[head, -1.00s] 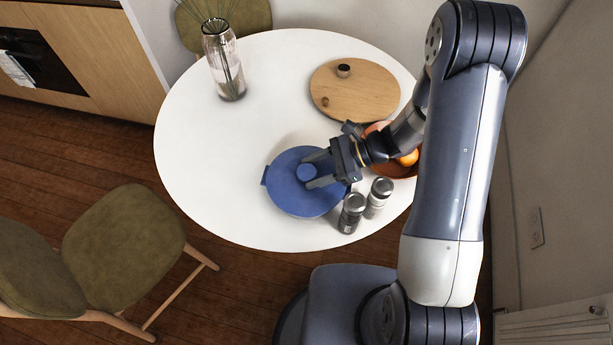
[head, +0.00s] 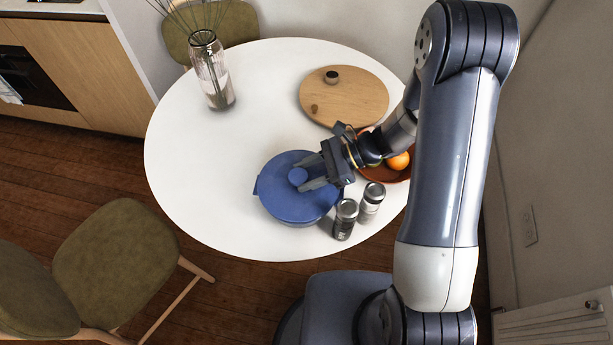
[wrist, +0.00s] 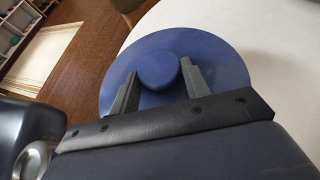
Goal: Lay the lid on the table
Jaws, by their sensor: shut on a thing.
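The blue lid (head: 290,204) is a round disc with a round knob (head: 298,176) at its middle. It sits over a blue pot (head: 296,222) on the white round table (head: 190,180). My gripper (head: 308,181) reaches in from the right with its fingers on either side of the knob. In the wrist view my gripper (wrist: 157,88) is shut on the knob, and the lid (wrist: 210,50) spreads out below the fingers. Whether the lid is resting on the pot or just raised from it, I cannot tell.
Two shakers (head: 345,218) stand close to the pot's right. An orange (head: 398,161) lies in a reddish bowl (head: 374,173) behind my wrist. A round wooden board (head: 345,98) and a glass vase (head: 212,75) stand farther back. The table's left side is clear.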

